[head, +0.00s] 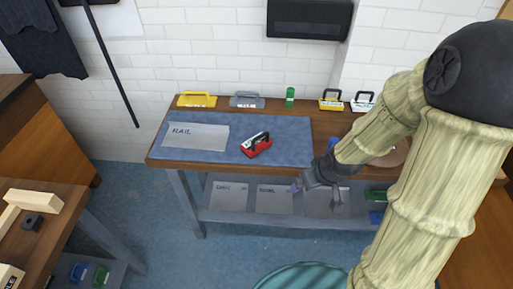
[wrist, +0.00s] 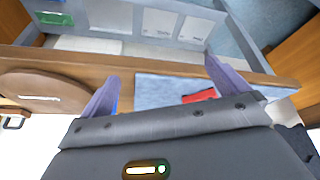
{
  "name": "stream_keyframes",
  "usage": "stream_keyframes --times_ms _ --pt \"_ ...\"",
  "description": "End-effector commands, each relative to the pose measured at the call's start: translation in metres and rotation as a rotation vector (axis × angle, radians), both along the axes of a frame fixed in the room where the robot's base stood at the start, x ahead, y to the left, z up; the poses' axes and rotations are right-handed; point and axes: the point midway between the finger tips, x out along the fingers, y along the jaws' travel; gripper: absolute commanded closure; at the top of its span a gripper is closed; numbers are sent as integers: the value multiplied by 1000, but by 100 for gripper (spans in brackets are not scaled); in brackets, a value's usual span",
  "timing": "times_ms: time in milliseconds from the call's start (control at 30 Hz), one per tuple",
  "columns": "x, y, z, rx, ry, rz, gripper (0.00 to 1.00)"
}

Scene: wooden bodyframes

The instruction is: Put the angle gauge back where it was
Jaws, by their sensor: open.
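A red block-like tool with a white face and dark handle (head: 257,144), likely the angle gauge though I cannot read its label, lies tilted on the blue mat (head: 285,126) on the workbench. Its red side also shows in the wrist view (wrist: 198,96), beyond my gripper. My gripper (head: 318,195) is open and empty at the bench's front edge, to the right of the red tool and apart from it. In the wrist view my gripper's two purple-grey fingers (wrist: 162,72) are spread wide with nothing between them.
Handled yellow (head: 196,100) and grey (head: 246,100) items, a green item (head: 290,97), a yellow-black one (head: 331,100) and a white one (head: 363,101) line the bench's back. A RAIL plate (head: 195,136) lies on the mat's left. A round wooden disc (wrist: 45,88) lies at right.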

Motion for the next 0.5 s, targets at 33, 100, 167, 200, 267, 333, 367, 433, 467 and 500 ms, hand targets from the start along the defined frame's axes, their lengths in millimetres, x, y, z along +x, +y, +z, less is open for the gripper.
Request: stream_keyframes --times_ms 33,100,167,200,267,333,367,433,467,500 --pt "9 4 -19 33 -27 49 0" --pt "23 16 -32 88 -89 129 0" --pt "34 27 -40 143 -153 190 0" --pt "42 34 -43 185 -204 228 0" --pt "54 45 -43 249 -286 273 0" --pt "66 55 -37 323 -392 313 0" --pt "71 58 -32 352 -436 324 0" --pt "80 63 -21 407 -530 345 0" --pt "83 64 -16 424 -563 350 0" --pt "86 66 -10 443 -599 357 0"
